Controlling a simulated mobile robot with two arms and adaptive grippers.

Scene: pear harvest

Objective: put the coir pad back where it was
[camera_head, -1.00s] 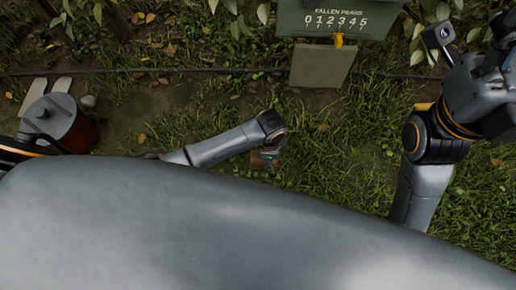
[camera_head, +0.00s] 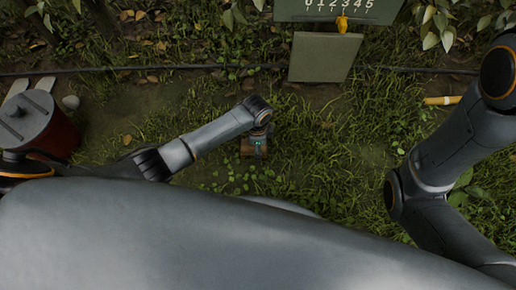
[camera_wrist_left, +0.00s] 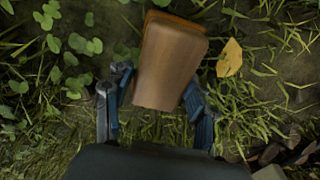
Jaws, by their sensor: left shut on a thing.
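A brown, smooth-faced block with an orange-brown far edge, apparently the coir pad (camera_wrist_left: 168,62), is between the fingers of my left gripper (camera_wrist_left: 155,105) in the left wrist view. The gripper is shut on it. In the head view my left gripper (camera_head: 258,148) points down over the grass, with a brown part of the pad (camera_head: 246,149) showing beside it. Whether the pad touches the ground cannot be told. My right arm stands at the right edge of the head view; its gripper is out of the picture.
A green number board (camera_head: 300,9) with a yellow marker (camera_head: 342,24) stands at the back, above a grey-green box (camera_head: 322,58). A dark-red lidded pot (camera_head: 62,132) is at left. A dark hose (camera_head: 190,67) crosses behind. A yellow-tipped stick (camera_head: 442,100) lies at right. Grass between is open.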

